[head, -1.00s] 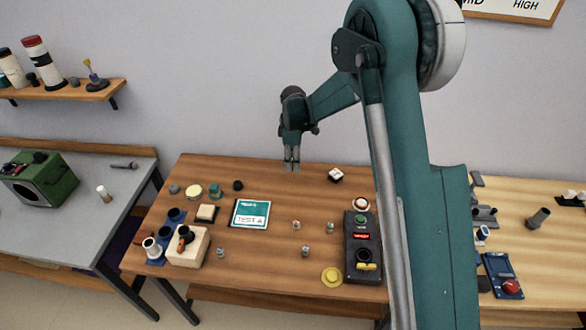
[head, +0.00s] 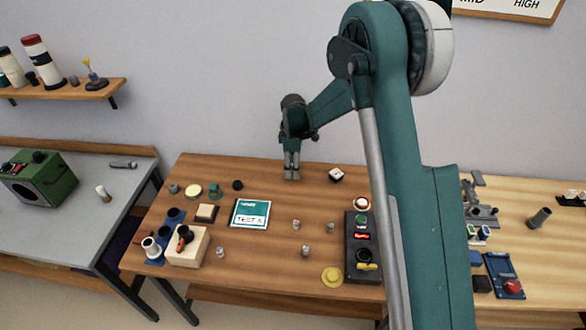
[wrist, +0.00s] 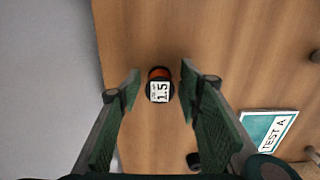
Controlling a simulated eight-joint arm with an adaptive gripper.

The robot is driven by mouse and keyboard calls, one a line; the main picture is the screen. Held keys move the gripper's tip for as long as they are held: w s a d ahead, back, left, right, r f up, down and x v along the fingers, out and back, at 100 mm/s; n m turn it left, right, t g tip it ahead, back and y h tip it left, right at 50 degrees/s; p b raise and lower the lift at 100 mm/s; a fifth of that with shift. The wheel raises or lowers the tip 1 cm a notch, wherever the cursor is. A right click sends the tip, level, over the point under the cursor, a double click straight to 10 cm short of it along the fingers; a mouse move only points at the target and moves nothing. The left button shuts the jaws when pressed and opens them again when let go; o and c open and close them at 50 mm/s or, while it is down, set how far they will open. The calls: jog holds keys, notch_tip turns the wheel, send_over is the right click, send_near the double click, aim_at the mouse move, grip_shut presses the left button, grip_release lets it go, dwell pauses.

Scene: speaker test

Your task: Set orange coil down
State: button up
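The orange coil (wrist: 160,74) shows in the wrist view as a small dark and orange-red round piece with a white "1.5" label. It lies over the wooden table top, between the fingertips of my gripper (wrist: 161,83). The gripper is open, with a visible gap on each side of the coil. In the head view my gripper (head: 291,177) points down at the far middle part of the wooden table (head: 205,168). I cannot make out the coil there; the fingers seem to hide it.
A "TEST A" card (head: 250,213) lies front-left of my gripper, and a dark knob (head: 238,185) lies left. A white-topped piece (head: 336,174) sits to the right. A black control box (head: 362,245) stands front-right. Table around the gripper is mostly clear.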

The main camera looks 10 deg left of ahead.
jog(key=shift+r, duration=0.1)
notch_tip(320, 180, up, 12)
jog(key=p, duration=0.1)
jog(key=shift+p, duration=0.3)
dwell(0.6)
dwell(0.5)
jog(key=shift+r, duration=0.1)
jog(key=s+d+r+m+t, duration=0.3)
jog(key=s+d+r+m, duration=0.6)
jog(key=s+d+r, duration=1.1)
jog(key=s+d+m+t, duration=0.1)
jog(key=s+d+m, duration=0.2)
jog(key=s, duration=0.5)
jog(key=s+d+m+t, duration=0.1)
jog(key=s+d+m, duration=0.2)
jog(key=s, duration=0.4)
jog(key=s+d+f+m+t, duration=0.1)
jog(key=s+d+m+t, duration=0.1)
jog(key=s+d, duration=0.3)
jog(key=s+m, duration=0.1)
jog(key=s, duration=0.2)
jog(key=shift+s+d, duration=0.35)
